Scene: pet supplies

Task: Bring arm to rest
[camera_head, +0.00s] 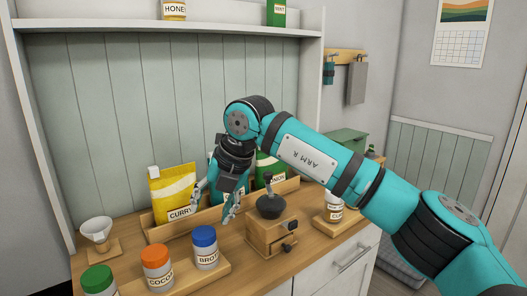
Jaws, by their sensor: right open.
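My right arm (305,152), marked ARM R, reaches in from the lower right across the counter. Its gripper (214,203) points down and is open, with nothing between its fingers. It is in front of the wooden rack (165,234) and above the counter, left of the wooden grinder (271,234). The hand partly hides a bottle in the rack. My left gripper is not in view.
A yellow CURRY bag (172,190) and green container (268,168) stand in the rack. Blue-lidded (205,247), orange-lidded (157,268) and green-lidded (98,281) jars stand in front. A white cone on a stand (97,229) is at left. A shelf (200,26) spans above.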

